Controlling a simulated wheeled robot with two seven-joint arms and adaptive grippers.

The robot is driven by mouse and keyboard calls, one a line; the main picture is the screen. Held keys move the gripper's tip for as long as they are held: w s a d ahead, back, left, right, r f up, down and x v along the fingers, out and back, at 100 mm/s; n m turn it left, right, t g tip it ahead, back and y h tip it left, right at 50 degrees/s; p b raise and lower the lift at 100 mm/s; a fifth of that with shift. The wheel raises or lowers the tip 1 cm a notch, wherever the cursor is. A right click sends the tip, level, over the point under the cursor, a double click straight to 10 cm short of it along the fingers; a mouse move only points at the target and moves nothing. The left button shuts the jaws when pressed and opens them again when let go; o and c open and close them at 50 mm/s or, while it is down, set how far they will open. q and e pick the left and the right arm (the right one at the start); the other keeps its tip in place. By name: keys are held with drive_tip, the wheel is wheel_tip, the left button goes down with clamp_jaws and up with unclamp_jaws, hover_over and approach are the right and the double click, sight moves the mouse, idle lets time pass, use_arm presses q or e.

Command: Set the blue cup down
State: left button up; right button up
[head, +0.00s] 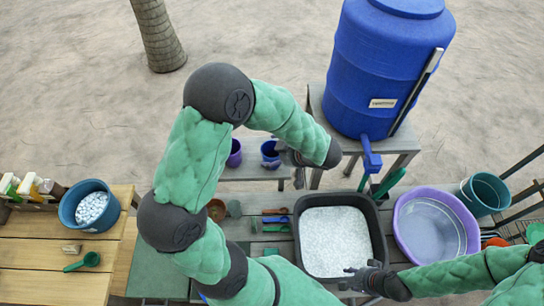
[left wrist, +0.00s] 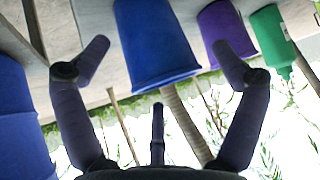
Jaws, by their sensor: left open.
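The blue cup (head: 269,149) stands upright on a small grey bench (head: 250,172) behind the work table, beside a purple cup (head: 234,153). In the left wrist view, which is upside down, the blue cup (left wrist: 155,45) sits between the spread fingers of my left gripper (left wrist: 157,55), with a visible gap on each side. My left gripper (head: 284,153) is open at the cup's right side in the head view. My right gripper (head: 365,278) is at the front right of the black tray, and its finger opening is too small to make out.
A large blue water barrel (head: 378,70) with a tap stands right of the bench. The black tray (head: 383,235) of white granules and a purple basin (head: 470,215) are in front. A green bottle (left wrist: 272,42) shows beyond the purple cup. My left arm hides part of the table.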

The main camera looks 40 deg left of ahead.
use_arm(q)
drive_tip(key=shift+x, duration=0.95)
drive_tip(key=c, duration=1.2)
drive_tip(key=shift+r, duration=0.15)
